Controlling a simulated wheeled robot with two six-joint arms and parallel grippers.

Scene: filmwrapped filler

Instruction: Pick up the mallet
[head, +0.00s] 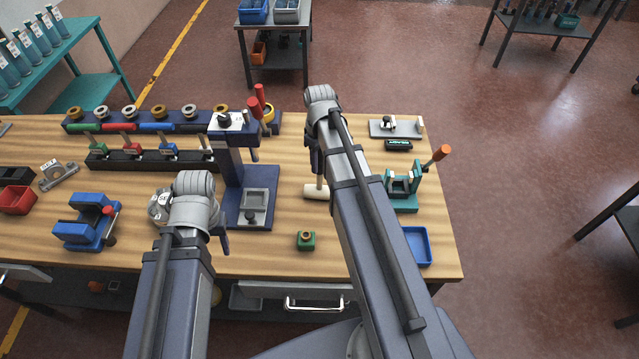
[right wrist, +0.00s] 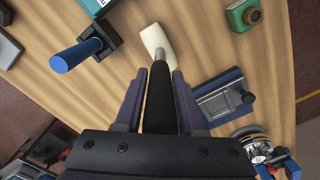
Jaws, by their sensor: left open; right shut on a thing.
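The mallet (head: 317,191) has a pale, cream-coloured head and a dark handle. In the head view its head shows at the table top, just left of my right arm; most of its handle is hidden. In the right wrist view the mallet (right wrist: 154,39) lies with its handle between the two fingers of my right gripper (right wrist: 158,80), which is shut on the handle. The right gripper also shows in the head view (head: 317,165), partly covered by its arm. My left gripper (head: 224,243) is open at the table's front left of centre, mostly hidden by its wrist.
A dark blue press (head: 231,170) stands left of the mallet. A small green block (head: 305,241) lies in front of it. A teal vise (head: 405,188) and a blue tray (head: 416,246) are to the right. A blue vise (head: 86,225) sits at the left. Wooden tabletop (head: 285,215) around the mallet is clear.

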